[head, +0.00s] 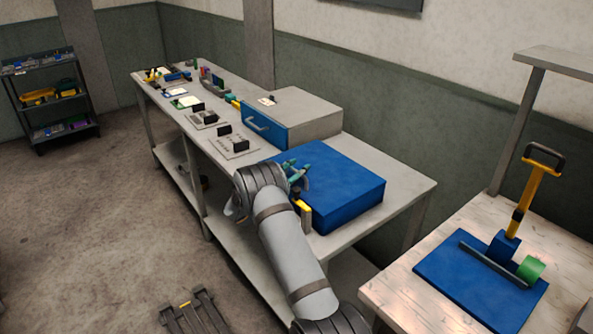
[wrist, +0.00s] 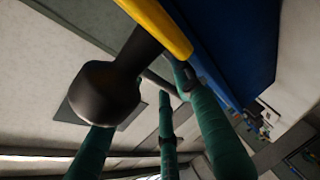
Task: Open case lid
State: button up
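The blue case (head: 335,190) lies closed on the long grey bench, its flat lid down. It fills the upper right of the wrist view (wrist: 235,40). A yellow bar (head: 304,214) stands at the case's near left side. In the wrist view the yellow bar (wrist: 155,22) carries a dark arm with a round black knob (wrist: 105,92). My gripper (head: 296,170) is at the case's left edge. Its teal fingers (wrist: 145,98) are spread apart, with the knob close in front of one finger. I cannot tell whether they touch. Nothing is gripped.
A grey box with a blue drawer front (head: 268,128) stands just behind the case. Small parts and trays (head: 205,118) line the bench further back. At right, a light table (head: 400,290) holds a blue mat (head: 450,275) and a yellow-handled tool (head: 530,190).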

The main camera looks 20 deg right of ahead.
jog(key=shift+c, duration=0.7)
grip_shut()
